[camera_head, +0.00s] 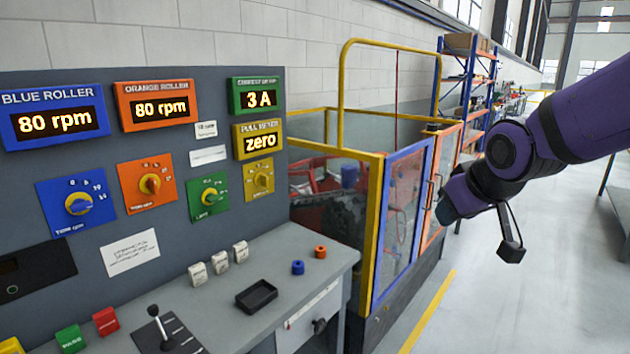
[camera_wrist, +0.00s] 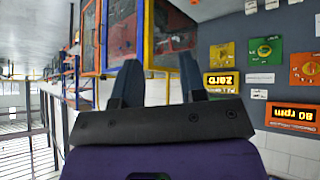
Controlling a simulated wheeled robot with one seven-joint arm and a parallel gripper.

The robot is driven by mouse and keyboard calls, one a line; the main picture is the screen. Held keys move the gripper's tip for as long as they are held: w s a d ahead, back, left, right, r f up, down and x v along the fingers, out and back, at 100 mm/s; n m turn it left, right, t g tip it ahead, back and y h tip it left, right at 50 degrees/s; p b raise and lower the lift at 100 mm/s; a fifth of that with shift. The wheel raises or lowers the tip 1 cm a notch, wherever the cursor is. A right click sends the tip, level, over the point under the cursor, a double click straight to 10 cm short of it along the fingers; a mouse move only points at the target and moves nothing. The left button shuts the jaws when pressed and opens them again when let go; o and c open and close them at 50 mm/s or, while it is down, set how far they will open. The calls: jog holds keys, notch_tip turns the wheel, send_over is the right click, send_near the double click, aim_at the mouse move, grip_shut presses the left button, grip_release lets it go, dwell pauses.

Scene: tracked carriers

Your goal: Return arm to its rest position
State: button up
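My purple arm reaches in from the right in the head view, bent at a dark joint. My gripper (camera_head: 447,209) hangs in the air in front of the yellow, blue and orange framed enclosure (camera_head: 378,230). In the wrist view the two dark fingers of my gripper (camera_wrist: 158,82) stand apart with a clear gap between them. Nothing is held between them. The wrist view is turned upside down, with the enclosure and control panel behind the fingers.
A grey control panel (camera_head: 100,225) with displays and knobs stands at the left. Shelves (camera_head: 468,85) stand behind. The floor beyond the yellow line (camera_head: 430,310) is clear.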

jog(key=s+d+r+m+g, duration=0.1)
jog(key=s+d+r, duration=0.1)
jog(key=s, duration=0.7)
jog(key=s+d+r+m+g+h, duration=0.1)
jog(key=s+d, duration=0.3)
jog(key=s, duration=0.6)
jog(key=shift+s+r+m+g, duration=0.3)
jog(key=shift+r+m, duration=0.25)
jog(key=shift+m, duration=0.25)
jog(key=shift+w+d, duration=0.1)
dwell(0.9)
